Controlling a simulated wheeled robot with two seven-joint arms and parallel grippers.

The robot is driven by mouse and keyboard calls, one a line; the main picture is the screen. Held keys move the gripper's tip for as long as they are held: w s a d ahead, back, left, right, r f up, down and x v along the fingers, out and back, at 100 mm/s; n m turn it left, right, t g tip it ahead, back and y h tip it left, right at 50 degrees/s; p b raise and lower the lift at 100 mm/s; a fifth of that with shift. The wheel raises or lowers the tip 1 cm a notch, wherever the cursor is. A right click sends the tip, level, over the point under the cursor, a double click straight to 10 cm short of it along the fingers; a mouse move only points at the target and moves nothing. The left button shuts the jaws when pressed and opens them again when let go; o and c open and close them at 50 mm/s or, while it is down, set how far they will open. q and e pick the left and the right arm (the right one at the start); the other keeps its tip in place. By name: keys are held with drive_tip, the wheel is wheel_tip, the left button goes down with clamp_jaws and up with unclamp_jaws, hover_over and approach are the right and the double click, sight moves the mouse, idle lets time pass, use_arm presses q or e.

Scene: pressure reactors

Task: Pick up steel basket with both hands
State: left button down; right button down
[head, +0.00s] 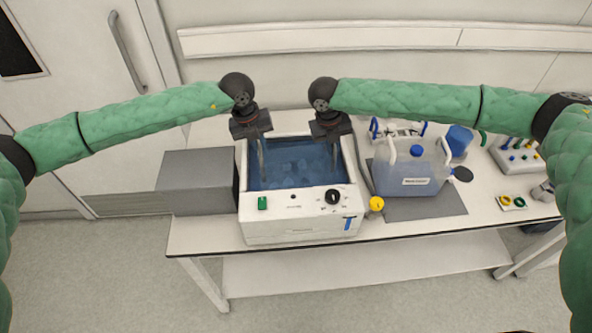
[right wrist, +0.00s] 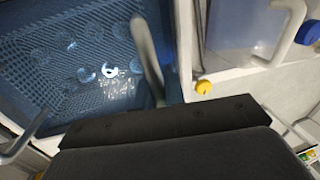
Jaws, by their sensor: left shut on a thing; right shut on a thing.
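The steel basket (head: 292,165) sits inside the white water bath (head: 300,228) and looks blue through the water. Its mesh floor (right wrist: 75,70) fills much of the right wrist view, with a few round shapes and a white mark on it. My left gripper (head: 256,137) is shut on the basket's left handle (head: 261,158). My right gripper (head: 333,136) is shut on the right handle (head: 334,155); this handle (right wrist: 147,48) also shows in the right wrist view. The dark gripper body hides the grip itself there.
A grey box (head: 198,181) stands left of the bath. To the right are a yellow cap (head: 376,204), a blue-capped jug (head: 412,168) on a grey mat (head: 425,208) and a rack with coloured knobs (head: 517,152). The wall is close behind the table.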

use_arm(q)
drive_tip(key=shift+a, duration=0.1)
use_arm(e)
drive_tip(key=shift+r, duration=0.1)
